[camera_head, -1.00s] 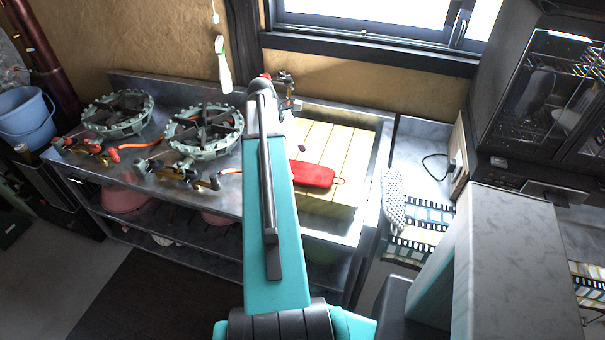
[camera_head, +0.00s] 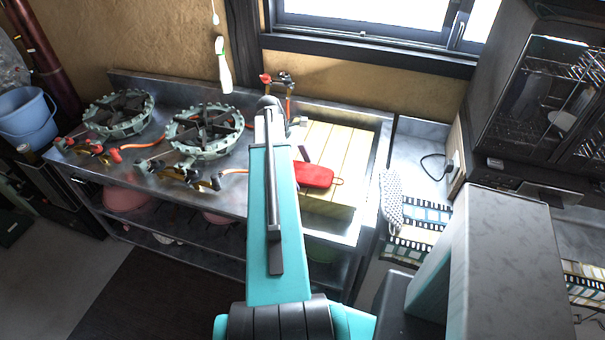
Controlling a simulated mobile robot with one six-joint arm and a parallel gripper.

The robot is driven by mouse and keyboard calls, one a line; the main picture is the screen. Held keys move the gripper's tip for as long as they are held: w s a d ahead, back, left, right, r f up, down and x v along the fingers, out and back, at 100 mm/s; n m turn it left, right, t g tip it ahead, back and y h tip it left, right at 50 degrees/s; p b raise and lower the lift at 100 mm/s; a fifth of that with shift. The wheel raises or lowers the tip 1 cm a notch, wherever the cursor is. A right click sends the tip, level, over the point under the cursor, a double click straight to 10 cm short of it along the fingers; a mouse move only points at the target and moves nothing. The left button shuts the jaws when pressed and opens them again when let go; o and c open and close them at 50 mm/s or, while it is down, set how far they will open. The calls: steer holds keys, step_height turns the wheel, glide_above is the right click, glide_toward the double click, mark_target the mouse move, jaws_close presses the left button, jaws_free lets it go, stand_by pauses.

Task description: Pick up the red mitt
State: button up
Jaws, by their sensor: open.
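The red mitt (camera_head: 315,174) lies flat on the pale yellow slatted board (camera_head: 345,150), with a small loop at its right end. Its left end is partly covered by my teal arm. My arm reaches up the middle of the view toward the board. My gripper (camera_head: 303,154) is mostly hidden behind the arm; only a small dark part shows, just above the mitt in the picture. It appears open and nothing shows held in it. I cannot tell its height over the mitt.
Two green burners (camera_head: 204,130) with hoses stand left of my arm. A tap with a red handle (camera_head: 266,78) and a white spray bottle (camera_head: 223,66) are near the wall. A grey-white patterned cloth item (camera_head: 391,203) lies right of the board. A dark oven (camera_head: 545,95) stands far right.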

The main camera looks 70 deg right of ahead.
mark_target(300, 170)
stand_by(0.3)
steer(key=c, duration=1.1)
steer(key=shift+r, duration=0.15)
step_height(300, 170, up, 10)
steer(key=b, duration=0.2)
steer(key=shift+b, duration=0.3)
